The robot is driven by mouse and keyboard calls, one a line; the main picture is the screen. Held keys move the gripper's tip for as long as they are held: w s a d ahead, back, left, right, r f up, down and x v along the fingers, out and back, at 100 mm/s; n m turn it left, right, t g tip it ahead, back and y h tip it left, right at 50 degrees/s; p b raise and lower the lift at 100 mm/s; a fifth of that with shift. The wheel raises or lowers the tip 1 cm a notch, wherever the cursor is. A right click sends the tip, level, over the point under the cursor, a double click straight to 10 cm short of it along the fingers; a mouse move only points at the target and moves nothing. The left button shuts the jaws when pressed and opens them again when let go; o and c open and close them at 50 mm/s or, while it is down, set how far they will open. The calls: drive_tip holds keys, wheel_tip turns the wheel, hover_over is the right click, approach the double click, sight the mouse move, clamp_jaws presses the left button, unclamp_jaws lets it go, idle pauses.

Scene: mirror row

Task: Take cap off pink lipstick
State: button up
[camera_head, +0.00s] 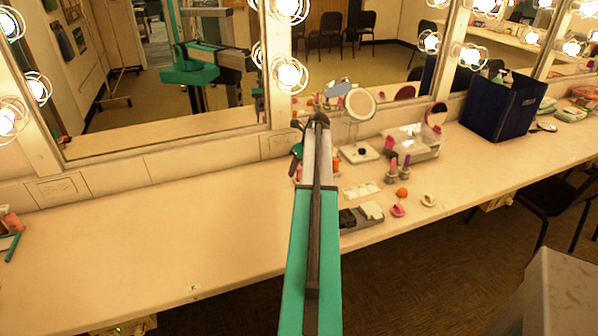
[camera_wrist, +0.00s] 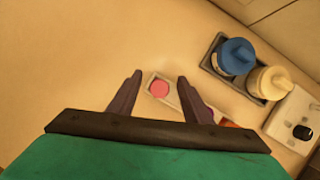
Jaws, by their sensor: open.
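A round pink top (camera_wrist: 159,88), which looks like the pink lipstick seen from above, stands at the near end of a narrow pale holder in the wrist view. My gripper (camera_wrist: 160,76) is open, with one dark finger on each side of the pink top in the picture. No contact shows, and the height gap between them is unclear. An orange-red piece (camera_wrist: 228,124) is farther along the holder, partly hidden by the right finger. In the head view my arm hides the gripper and most of this spot.
A grey tray with a blue-topped bottle (camera_wrist: 236,56) and a cream-topped bottle (camera_wrist: 270,82) stands close right of the gripper. A round mirror (camera_head: 360,103), a clear organizer (camera_head: 412,140) and a navy bin (camera_head: 503,104) stand farther right. The left counter (camera_head: 150,230) is mostly clear.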

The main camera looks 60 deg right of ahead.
idle(0.5)
drive_tip(key=c, duration=1.1)
drive_tip(key=shift+r+b, duration=0.5)
drive_tip(key=shift+r, duration=0.95)
drive_tip(key=s+a+r+b, duration=0.1)
drive_tip(key=s, duration=0.6)
drive_tip(key=s+a+r+b, duration=0.1)
drive_tip(key=s+a, duration=0.1)
drive_tip(key=s, duration=0.6)
drive_tip(key=shift+s+a+b, duration=0.25)
drive_tip(key=shift+s+b, duration=0.05)
drive_tip(key=shift+r+p, duration=2.1)
drive_tip(key=shift+r, duration=0.15)
